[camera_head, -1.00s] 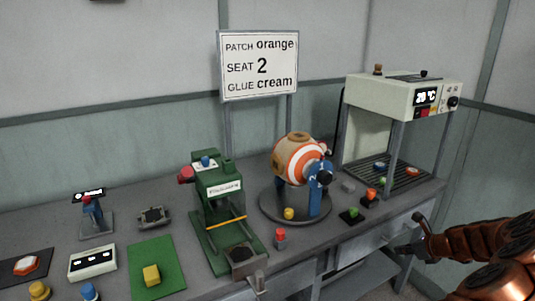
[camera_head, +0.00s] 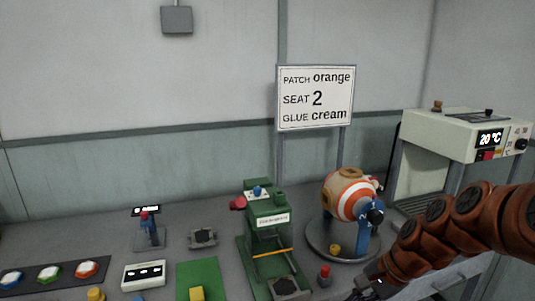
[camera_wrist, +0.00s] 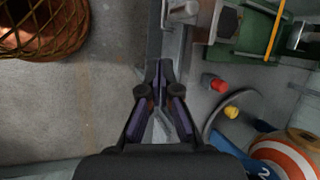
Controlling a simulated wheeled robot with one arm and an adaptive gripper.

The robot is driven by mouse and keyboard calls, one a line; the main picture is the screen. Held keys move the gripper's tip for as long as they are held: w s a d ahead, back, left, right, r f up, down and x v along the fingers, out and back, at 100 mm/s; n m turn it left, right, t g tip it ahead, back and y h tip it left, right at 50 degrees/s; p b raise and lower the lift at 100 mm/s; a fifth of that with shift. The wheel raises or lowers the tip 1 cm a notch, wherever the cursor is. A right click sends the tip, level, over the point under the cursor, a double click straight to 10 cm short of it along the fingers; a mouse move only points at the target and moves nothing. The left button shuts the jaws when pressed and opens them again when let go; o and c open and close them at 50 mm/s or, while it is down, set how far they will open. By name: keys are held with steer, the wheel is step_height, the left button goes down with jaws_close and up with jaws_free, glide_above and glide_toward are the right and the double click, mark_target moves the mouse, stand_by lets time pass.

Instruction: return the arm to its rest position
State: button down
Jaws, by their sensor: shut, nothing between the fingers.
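My gripper (camera_wrist: 161,84) is shut and empty in the wrist view, its fingertips together over the bench's front edge with the floor below on the left. In the head view the gripper (camera_head: 366,291) is dark and small, low and right of the middle, at the end of my brown arm. It is in front of the round stand (camera_head: 318,246) that carries the orange and white striped ball (camera_head: 352,192). The green press (camera_head: 262,225) stands to its left. In the wrist view the ball (camera_wrist: 285,155) is at the lower right.
A wicker basket (camera_wrist: 45,28) stands on the floor. A red-topped peg (camera_head: 324,276) and a yellow knob (camera_head: 335,249) are near the gripper. The oven box (camera_head: 455,138) stands at the right. A sign (camera_head: 316,98) rises behind the bench. Coloured patches (camera_head: 49,274) lie at the left.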

steer(key=s+r+n+g+h+p, duration=0.1)
steer(key=s+n, duration=0.5)
steer(key=s, duration=0.6)
steer(key=s+a+r+n+g+h+p, duration=0.1)
steer(key=s+n+h, duration=0.3)
steer(key=s, duration=0.9)
steer(key=shift+r+n+g+p, duration=0.45)
steer(key=shift+n+g, duration=0.45)
steer(key=shift+n, duration=0.1)
